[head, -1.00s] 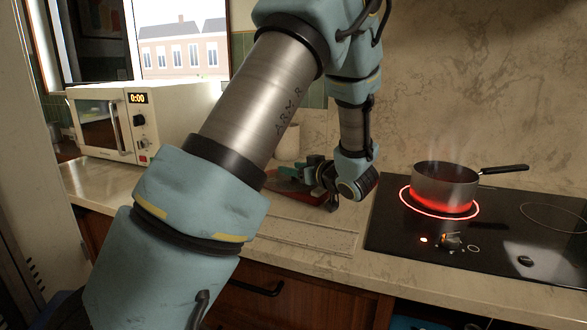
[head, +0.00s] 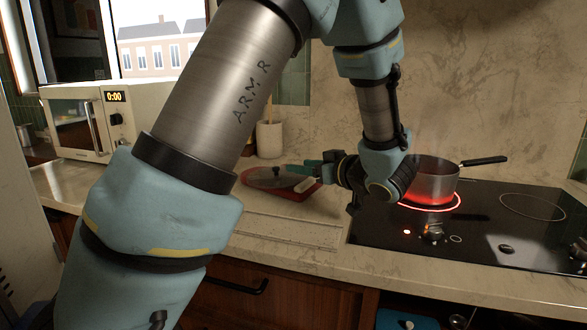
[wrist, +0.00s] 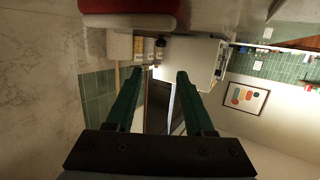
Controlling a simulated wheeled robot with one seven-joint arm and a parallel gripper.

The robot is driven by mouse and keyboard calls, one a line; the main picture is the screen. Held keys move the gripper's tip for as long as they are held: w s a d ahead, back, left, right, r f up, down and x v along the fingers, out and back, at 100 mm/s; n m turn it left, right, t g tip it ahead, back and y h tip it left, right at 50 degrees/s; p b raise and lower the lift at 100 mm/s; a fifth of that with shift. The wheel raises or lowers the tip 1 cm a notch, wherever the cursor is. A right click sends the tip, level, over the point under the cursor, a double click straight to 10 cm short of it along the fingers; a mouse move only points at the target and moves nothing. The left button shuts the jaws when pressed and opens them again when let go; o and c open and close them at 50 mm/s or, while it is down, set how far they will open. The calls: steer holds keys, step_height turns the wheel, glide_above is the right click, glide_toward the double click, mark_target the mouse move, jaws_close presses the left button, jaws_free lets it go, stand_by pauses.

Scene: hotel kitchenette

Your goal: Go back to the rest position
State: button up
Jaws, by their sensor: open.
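My gripper (head: 303,168) hangs over the counter in the head view and points left, with its wrist in front of the hob's left side. In the wrist view its two green fingers (wrist: 160,100) stand apart with nothing between them. In the head view the fingers are small and partly overlap a red board (head: 262,187) with a glass lid on it. I cannot tell their exact height above the board. My arm fills much of the left and centre of the head view.
A steel saucepan (head: 436,184) stands on a glowing red ring of the black hob (head: 480,226), close behind my wrist. A white microwave (head: 85,122) stands at the left. A pale crock (head: 269,140) stands behind the board. The counter front (head: 285,255) is clear.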

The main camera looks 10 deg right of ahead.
steer(key=shift+s+d+r, duration=0.1)
steer(key=shift+s, duration=0.1)
